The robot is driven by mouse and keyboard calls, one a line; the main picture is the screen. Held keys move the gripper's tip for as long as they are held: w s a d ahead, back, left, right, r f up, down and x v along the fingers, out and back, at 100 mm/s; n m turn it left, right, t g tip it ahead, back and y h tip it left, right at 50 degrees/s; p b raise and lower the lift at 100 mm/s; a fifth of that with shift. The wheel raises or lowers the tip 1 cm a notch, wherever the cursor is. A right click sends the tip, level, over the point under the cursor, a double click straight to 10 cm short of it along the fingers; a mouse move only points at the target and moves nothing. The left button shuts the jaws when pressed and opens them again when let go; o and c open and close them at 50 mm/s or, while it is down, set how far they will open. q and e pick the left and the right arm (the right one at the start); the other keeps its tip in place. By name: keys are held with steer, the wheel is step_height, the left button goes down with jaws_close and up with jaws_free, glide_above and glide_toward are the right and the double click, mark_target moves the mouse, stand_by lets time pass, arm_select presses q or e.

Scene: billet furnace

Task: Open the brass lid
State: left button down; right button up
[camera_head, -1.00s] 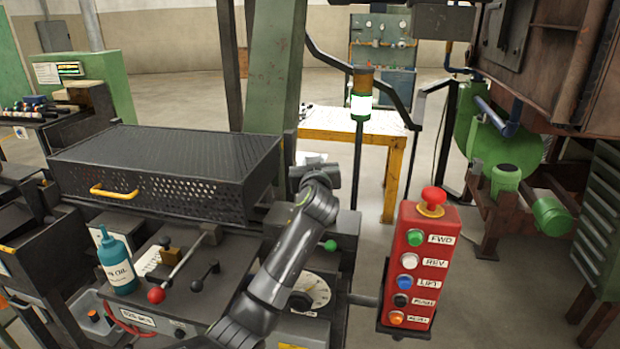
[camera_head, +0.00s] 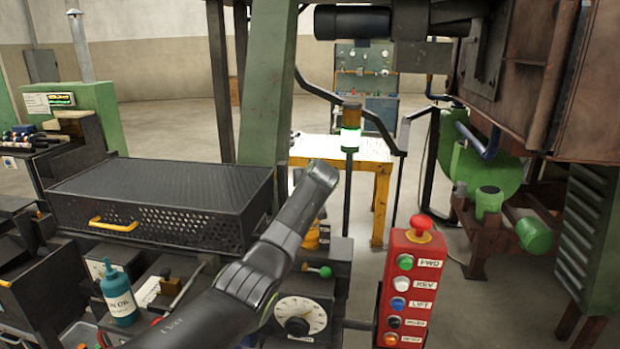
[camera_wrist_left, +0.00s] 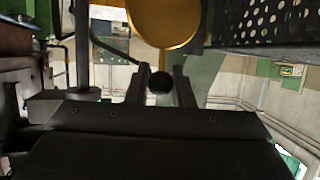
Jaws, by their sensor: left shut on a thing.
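The brass lid (camera_wrist_left: 165,18) shows at the top of the left wrist view as a round golden disc with a bright rim, cut off by the frame edge. A small dark round knob (camera_wrist_left: 158,84) sits just below its edge. My left gripper (camera_wrist_left: 161,86) has a finger on each side of the knob and is shut on it. In the head view, my left arm comes in from below and hides the gripper. A bit of brass (camera_head: 312,238) shows behind the arm, above the control box. My right gripper is in neither current view.
A red push-button box (camera_head: 411,285) stands right of the arm. A black perforated cover (camera_head: 165,190) with a yellow handle is to the left. A blue-green oil bottle (camera_head: 118,296) and a dial (camera_head: 300,318) are near the front. A signal lamp post (camera_head: 350,135) rises behind.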

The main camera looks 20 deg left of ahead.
arm_select(q)
steer(key=shift+w+g+p, duration=0.35)
steer(key=shift+w+g, duration=0.05)
steer(key=shift+g, duration=0.1)
steer(key=shift+w+a+f, duration=0.1)
steer(key=shift+w+f, duration=0.1)
steer(key=shift+f, duration=0.05)
steer(key=shift+f+g+h, duration=0.15)
steer(key=shift+g+h, duration=0.15)
stand_by(0.5)
steer(key=c, duration=1.6)
jaws_free()
steer(key=o, duration=0.3)
steer(key=shift+w, duration=0.2)
steer(key=shift+s, duration=0.1)
steer(key=b+v, duration=0.6)
steer(key=v, duration=1.1)
steer(key=shift+d, duration=0.3)
